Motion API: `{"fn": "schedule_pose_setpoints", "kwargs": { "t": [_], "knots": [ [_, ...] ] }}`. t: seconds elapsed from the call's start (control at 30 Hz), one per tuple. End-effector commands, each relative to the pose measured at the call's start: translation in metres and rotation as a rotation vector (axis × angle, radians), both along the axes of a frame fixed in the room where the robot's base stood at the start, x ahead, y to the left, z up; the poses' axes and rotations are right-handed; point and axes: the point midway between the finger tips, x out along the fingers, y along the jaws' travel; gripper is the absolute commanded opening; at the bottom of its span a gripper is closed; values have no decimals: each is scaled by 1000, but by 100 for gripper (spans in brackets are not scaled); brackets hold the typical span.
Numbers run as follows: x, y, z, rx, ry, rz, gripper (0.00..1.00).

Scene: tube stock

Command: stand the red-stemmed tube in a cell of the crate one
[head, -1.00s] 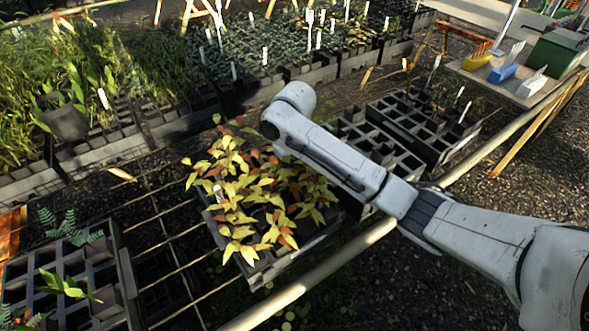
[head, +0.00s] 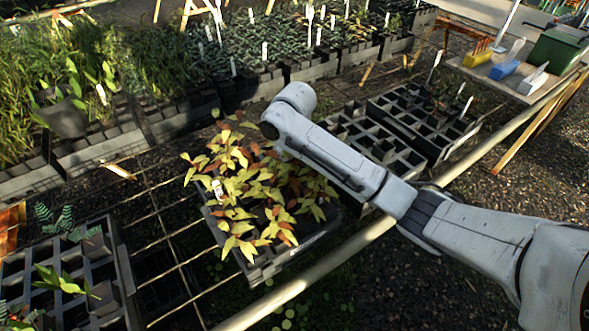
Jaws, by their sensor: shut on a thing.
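My gripper does not show; the arm link it hangs from ends above the yellow and red-leaved plants, and the rest is hidden. I cannot pick out a red-stemmed tube. Black celled crates show: one under the leafy plants (head: 258,274), one with many empty cells (head: 402,172) right of my arm, another with empty cells (head: 437,150) behind it, and one at the lower left (head: 128,285) with a few green plants. I cannot tell which is crate one.
A pale rail (head: 330,262) runs diagonally in front of the crates. Green seedling trays (head: 300,72) line the back. A side table (head: 512,86) at the upper right holds a green box (head: 553,56) and small blue and yellow holders. Bare wire mesh lies left of the leafy crate.

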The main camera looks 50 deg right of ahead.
Motion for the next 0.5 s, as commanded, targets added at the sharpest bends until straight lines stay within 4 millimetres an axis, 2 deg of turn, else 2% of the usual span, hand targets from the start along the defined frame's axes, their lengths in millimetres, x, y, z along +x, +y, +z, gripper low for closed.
{"fn": "schedule_pose_setpoints", "kwargs": {
  "t": [0.03,0.07,0.33,0.5],
  "knots": [
    [0,1,-3,1,1,1,3],
    [0,1,-2,0,1,1,60],
    [0,1,-2,1,1,2,86],
    [0,3,-2,3,1,4,87]
  ]
}}
